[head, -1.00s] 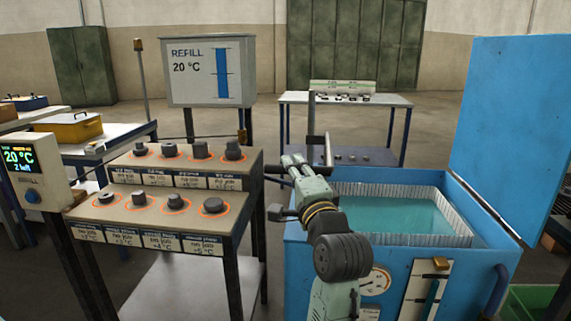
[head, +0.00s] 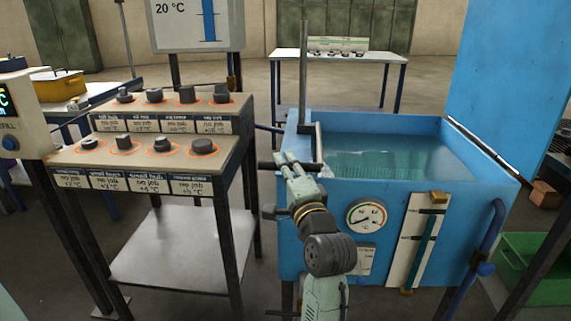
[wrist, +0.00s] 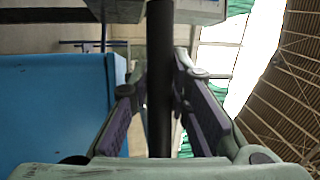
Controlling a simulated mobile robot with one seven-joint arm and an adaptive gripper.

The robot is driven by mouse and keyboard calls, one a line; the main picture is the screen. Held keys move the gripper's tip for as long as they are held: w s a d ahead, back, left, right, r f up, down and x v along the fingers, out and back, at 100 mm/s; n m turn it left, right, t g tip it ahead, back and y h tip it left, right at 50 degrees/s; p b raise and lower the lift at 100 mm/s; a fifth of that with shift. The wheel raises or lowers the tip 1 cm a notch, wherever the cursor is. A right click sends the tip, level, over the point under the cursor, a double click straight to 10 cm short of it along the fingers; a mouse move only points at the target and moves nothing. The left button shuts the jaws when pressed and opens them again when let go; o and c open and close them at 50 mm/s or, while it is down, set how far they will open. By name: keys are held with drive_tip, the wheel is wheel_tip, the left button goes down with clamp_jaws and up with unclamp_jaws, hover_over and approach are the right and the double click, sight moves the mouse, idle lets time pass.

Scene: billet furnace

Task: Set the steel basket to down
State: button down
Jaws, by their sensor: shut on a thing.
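The steel basket (head: 385,165) is under the water in the blue tank (head: 480,195); its ribbed wall shows faintly through the surface. A dark handle bar (head: 268,165) sticks out level at the tank's left front corner, beside an upright post (head: 303,75). My gripper (head: 291,160) is shut on this bar. In the wrist view the bar (wrist: 160,100) runs between the two fingers of my gripper (wrist: 160,75). Much of the bar is hidden by the fingers in the head view.
The tank's raised blue lid (head: 515,80) is on the right. A dial gauge (head: 366,216) and a level gauge (head: 418,240) are on the tank's front. A green crate (head: 535,265) lies at lower right.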

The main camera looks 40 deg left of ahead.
drive_tip(key=shift+a+f, duration=0.1)
drive_tip(key=shift+f, duration=0.35)
drive_tip(key=c, duration=1.8)
unclamp_jaws()
drive_tip(key=o, duration=0.3)
drive_tip(key=shift+r, duration=0.1)
drive_tip(key=shift+r, duration=0.15)
wheel_tip(320, 180, up, 10)
drive_tip(key=shift+d, duration=0.2)
